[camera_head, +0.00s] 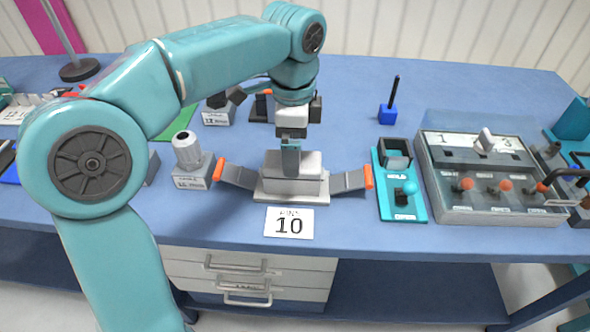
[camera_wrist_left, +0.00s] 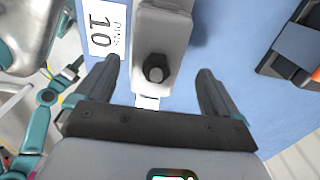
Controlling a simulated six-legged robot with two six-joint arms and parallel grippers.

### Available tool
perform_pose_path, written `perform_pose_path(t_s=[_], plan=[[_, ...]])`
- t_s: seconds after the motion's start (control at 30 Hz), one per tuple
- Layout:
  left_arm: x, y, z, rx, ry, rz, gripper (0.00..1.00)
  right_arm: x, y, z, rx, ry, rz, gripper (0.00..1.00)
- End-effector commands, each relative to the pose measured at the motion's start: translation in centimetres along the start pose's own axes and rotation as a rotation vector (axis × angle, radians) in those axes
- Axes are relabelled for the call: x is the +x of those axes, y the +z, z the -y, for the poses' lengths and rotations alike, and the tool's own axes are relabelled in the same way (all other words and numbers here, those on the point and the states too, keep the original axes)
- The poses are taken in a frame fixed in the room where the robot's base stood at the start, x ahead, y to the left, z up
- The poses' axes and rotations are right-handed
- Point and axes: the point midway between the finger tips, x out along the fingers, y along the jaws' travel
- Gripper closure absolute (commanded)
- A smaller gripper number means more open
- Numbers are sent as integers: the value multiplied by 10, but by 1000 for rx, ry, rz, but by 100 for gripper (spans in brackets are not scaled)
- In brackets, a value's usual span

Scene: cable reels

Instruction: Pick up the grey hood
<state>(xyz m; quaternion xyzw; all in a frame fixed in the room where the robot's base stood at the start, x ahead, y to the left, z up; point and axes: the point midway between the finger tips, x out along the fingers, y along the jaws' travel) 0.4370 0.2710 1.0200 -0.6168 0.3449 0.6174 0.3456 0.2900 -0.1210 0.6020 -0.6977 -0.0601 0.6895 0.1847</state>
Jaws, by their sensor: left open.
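The grey hood (camera_head: 295,166) is a light grey block on a pale flat base (camera_head: 285,197) in the middle of the blue table. The left wrist view shows its top (camera_wrist_left: 163,35) from above, with a dark knob (camera_wrist_left: 156,70) on it. My left gripper (camera_head: 291,150) is over the hood. In the left wrist view its two dark fingers (camera_wrist_left: 158,66) stand open, one on each side of the grey block, with gaps visible. Whether the fingers reach below the hood's top is hard to tell. My right gripper is not seen.
Dark strips with orange ends (camera_head: 240,177) flank the hood. A card reading 10 (camera_head: 289,223) lies in front. A teal holder (camera_head: 399,195) and a grey panel with orange knobs (camera_head: 485,185) stand to the right. A grey cylinder on a block (camera_head: 188,150) is to the left.

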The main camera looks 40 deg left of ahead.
Motion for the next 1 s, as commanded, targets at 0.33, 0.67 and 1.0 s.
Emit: perform_pose_path(t_s=[0.33,0.67,1.0], plan=[[40,-1,-2,1,2,1,4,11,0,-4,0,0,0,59],[70,-2,-2,1,0,0,4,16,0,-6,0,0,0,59],[69,-2,-2,1,0,0,66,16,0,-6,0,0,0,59]])
